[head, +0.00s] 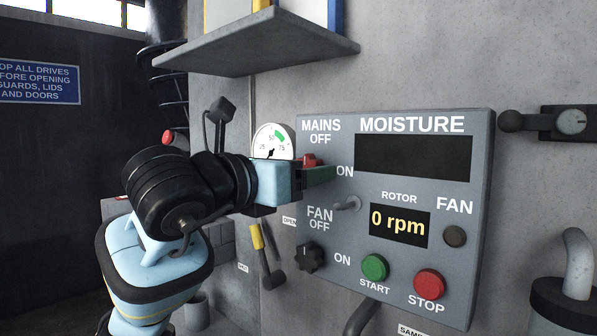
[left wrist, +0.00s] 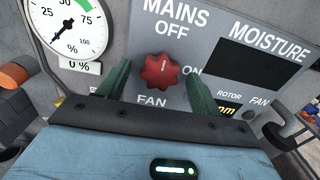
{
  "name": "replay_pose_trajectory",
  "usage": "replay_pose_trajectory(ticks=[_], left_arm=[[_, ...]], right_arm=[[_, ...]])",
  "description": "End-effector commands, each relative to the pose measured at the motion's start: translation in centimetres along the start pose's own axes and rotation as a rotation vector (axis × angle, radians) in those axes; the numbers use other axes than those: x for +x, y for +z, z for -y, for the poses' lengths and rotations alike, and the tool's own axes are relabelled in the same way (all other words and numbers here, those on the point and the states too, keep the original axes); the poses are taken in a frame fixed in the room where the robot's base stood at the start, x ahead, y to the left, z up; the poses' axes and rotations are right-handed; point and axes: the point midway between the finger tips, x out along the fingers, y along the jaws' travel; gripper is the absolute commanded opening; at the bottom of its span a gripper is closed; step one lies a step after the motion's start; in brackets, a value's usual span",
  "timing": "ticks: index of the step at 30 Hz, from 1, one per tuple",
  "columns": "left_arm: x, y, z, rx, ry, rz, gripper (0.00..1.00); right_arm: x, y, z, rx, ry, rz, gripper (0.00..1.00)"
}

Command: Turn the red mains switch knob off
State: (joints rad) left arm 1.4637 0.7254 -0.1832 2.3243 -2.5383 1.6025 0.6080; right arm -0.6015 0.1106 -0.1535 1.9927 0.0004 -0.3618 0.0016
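The red mains knob (left wrist: 159,70) is a lobed dial on the grey control panel (head: 400,290), below MAINS OFF and left of ON. It bears a small pale mark, whose exact setting I cannot tell. In the head view the knob (head: 309,159) is partly hidden behind my left gripper (head: 318,174). In the left wrist view my left gripper (left wrist: 158,76) is open, with one green finger on each side of the knob and a gap on both sides. My right gripper is not in view.
A round gauge (head: 272,141) is left of the panel. A shelf (head: 258,43) juts out above.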

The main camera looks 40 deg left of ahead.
Motion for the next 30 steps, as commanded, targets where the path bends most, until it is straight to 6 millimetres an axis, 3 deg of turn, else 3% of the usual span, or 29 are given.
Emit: replay_pose_trajectory(ticks=[8, 21, 30], left_arm=[[-0.8, 0.0, 0.0, 0.002, 0.000, 0.001, 0.65], [-7.0, -0.1, 0.0, 0.000, 0.000, 0.000, 0.65], [-7.8, 0.0, 0.0, 0.001, 0.000, 0.000, 0.65]], right_arm=[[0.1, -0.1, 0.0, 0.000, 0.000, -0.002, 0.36], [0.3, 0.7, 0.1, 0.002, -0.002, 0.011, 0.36], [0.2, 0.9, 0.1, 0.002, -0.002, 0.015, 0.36]])
